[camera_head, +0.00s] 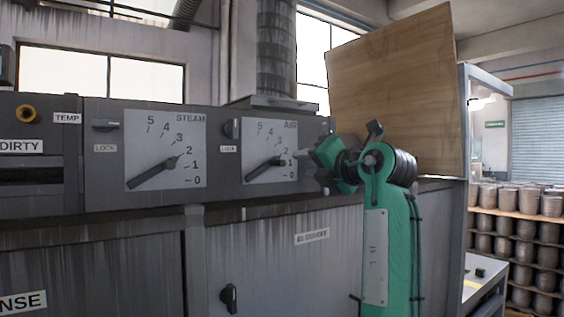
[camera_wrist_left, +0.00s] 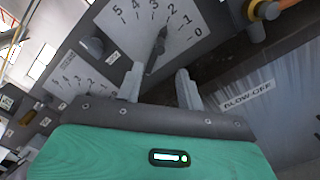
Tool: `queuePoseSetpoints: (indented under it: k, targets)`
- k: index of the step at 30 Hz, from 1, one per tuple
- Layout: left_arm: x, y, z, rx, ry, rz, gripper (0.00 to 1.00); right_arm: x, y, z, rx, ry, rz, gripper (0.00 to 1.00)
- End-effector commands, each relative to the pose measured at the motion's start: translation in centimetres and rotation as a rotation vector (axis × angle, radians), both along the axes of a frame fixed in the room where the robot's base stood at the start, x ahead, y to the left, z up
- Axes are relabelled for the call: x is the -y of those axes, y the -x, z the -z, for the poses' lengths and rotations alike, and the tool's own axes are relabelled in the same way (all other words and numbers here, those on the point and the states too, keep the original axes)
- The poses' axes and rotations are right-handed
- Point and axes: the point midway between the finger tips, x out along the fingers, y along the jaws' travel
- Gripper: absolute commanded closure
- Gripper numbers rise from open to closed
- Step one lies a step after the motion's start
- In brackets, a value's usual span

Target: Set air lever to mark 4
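The AIR dial (camera_head: 270,150) is a pale plate numbered from 0 to 5, with a dark lever (camera_head: 264,168) slanting up to the right. In the head view it points near marks 1 and 2. The lever (camera_wrist_left: 157,50) shows just beyond and between the fingertips; contact cannot be told. My right gripper is in neither view.
The similar STEAM dial (camera_head: 165,150) is to the left, its lever near mark 2. A LOCK knob (camera_head: 232,128) sits beside the AIR dial. A BLOW-OFF label (camera_wrist_left: 248,94) is on the panel below. A wooden board (camera_head: 395,90) stands behind my arm.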

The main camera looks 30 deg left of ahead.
Motion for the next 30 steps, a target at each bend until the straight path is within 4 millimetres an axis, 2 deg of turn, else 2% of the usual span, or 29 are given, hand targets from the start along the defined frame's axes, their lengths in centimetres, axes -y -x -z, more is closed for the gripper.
queuePoseSetpoints:
  k: [1, 9, 15, 21, 29, 30]
  targets:
    - [-1.1, -0.4, -0.4, -0.002, 0.0, -0.004, 0.62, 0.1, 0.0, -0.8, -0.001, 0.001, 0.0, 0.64]
    - [-6.5, -2.6, -0.4, -0.005, -0.002, -0.003, 0.62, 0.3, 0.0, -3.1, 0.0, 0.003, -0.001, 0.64]
    - [-9.3, -3.9, -0.3, -0.005, -0.003, -0.001, 0.62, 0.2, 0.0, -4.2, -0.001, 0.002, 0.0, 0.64]
    - [-10.5, -4.4, -0.1, -0.004, -0.004, 0.001, 0.62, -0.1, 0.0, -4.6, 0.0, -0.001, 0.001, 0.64]
    - [-10.6, -4.5, 0.0, -0.003, -0.003, 0.002, 0.62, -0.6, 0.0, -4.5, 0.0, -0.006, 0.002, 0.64]
    - [-10.6, -4.5, 0.0, -0.003, -0.003, 0.002, 0.66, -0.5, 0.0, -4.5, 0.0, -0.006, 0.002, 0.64]
